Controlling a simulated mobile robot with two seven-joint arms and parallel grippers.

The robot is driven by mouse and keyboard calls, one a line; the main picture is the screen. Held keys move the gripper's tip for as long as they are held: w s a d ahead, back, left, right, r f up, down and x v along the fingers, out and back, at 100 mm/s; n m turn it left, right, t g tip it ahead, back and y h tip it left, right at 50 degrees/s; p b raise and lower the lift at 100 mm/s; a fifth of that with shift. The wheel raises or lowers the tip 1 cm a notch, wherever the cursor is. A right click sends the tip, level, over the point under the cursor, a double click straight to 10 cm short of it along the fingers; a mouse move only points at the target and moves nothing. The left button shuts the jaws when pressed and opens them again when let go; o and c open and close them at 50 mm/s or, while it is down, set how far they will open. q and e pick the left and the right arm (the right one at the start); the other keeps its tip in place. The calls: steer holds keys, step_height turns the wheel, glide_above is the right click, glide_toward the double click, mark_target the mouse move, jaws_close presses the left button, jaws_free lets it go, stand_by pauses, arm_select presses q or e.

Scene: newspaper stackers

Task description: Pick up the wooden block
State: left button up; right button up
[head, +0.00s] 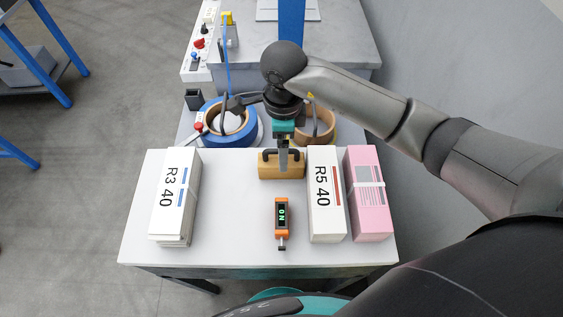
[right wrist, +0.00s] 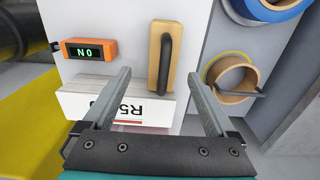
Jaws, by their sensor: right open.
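The wooden block (head: 268,170) lies near the back edge of the white table, between the two white stacks. It has a dark handle on top. In the right wrist view the wooden block (right wrist: 154,60) stands beyond the fingertips, with its dark handle facing the camera. My right gripper (head: 283,160) is over the block in the head view, partly covering it. In the right wrist view my right gripper (right wrist: 160,78) has its fingers wide apart with nothing between the tips; they look apart from the block. My left gripper is not in view.
On the white table (head: 230,230) are the R3 40 stack (head: 176,205), the R5 40 stack (head: 325,200), a pink stack (head: 368,205) and an orange device (head: 282,232). Blue tape (head: 211,112) and brown tape (head: 328,134) lie behind. The table's left-middle is clear.

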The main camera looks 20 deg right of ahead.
steer(key=shift+f, duration=1)
steer(key=f, duration=0.4)
steer(key=shift+w+a+f, duration=0.15)
steer(key=shift+w+a, duration=0.05)
steer(key=shift+w, duration=0.05)
steer(key=shift+f, duration=0.3)
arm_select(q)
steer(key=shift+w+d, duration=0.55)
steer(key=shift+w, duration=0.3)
arm_select(e)
steer(key=c, duration=0.6)
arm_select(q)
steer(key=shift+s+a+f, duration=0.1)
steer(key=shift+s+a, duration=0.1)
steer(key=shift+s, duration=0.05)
arm_select(e)
steer(key=shift+r, duration=0.1)
jaws_close()
